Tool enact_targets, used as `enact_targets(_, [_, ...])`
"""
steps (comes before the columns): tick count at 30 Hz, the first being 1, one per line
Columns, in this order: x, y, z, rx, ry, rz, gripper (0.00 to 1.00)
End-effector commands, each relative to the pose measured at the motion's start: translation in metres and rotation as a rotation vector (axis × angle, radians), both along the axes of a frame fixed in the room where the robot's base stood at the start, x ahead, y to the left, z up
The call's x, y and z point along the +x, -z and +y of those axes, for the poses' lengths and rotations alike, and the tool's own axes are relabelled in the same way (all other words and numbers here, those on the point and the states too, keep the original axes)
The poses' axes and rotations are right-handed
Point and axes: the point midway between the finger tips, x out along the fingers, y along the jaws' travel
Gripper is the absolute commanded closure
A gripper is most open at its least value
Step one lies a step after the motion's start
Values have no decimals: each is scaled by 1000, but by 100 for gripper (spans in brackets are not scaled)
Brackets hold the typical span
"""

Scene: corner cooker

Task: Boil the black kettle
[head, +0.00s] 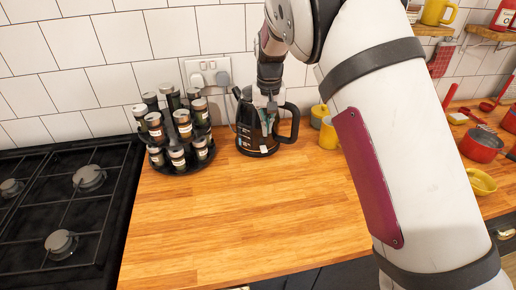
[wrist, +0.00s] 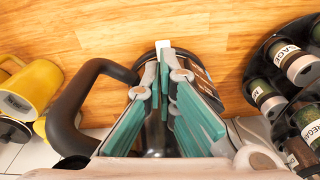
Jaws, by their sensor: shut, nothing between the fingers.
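The black kettle (head: 243,134) stands upright on the wooden counter, with its handle (head: 291,122) to the right in the head view. In the wrist view its handle (wrist: 73,115) is at the left, and part of its dark round body and base shows behind my fingers. A small white tab (wrist: 163,44) is at the kettle's base, just beyond my fingertips. My gripper (head: 268,129) is shut and empty, pointing down in front of the kettle. In the wrist view my gripper (wrist: 162,72) has its tips together close to the tab; I cannot tell whether they touch it.
A spice rack (head: 178,132) with several jars stands close left of the kettle. Wall sockets (head: 207,75) are behind. A yellow mug (head: 328,134) is to the right of the handle. The black hob (head: 60,205) is at left. The front counter is clear.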

Motion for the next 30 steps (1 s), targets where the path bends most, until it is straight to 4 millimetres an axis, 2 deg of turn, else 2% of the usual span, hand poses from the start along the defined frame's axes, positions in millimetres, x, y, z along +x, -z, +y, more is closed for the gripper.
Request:
enact_targets(16, [2, 8, 3, -5, -5, 2, 100])
enact_targets(30, [8, 59, 3, -5, -4, 2, 100])
